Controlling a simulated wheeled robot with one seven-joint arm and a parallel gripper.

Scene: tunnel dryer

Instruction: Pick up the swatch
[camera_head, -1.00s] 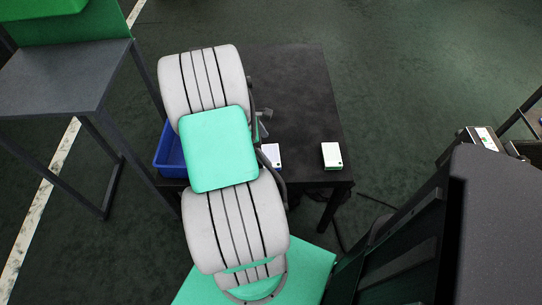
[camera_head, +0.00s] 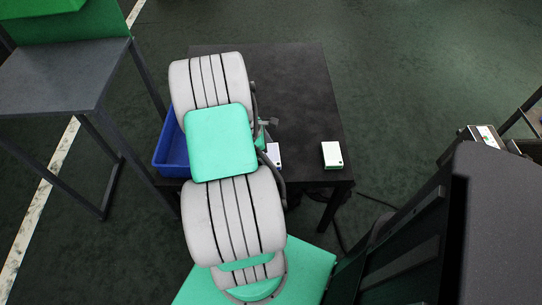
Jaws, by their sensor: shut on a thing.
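My grey and green arm reaches over the dark table. Only a small grey part at the end of my gripper (camera_head: 268,122) shows past the arm's right edge, above the table. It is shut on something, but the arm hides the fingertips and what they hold. I cannot make out which thing is the swatch. A small white block with a blue side (camera_head: 274,154) lies near the table's front edge, just below the visible gripper part and partly covered by the arm. A white block with a green side and a dark dot (camera_head: 332,153) lies farther right.
The dark table (camera_head: 300,90) is bare at its back and right. A blue bin (camera_head: 170,150) stands at its left, partly hidden by my arm. A grey stand (camera_head: 70,80) with a green panel is at the upper left. Dark machinery (camera_head: 485,137) is at the right.

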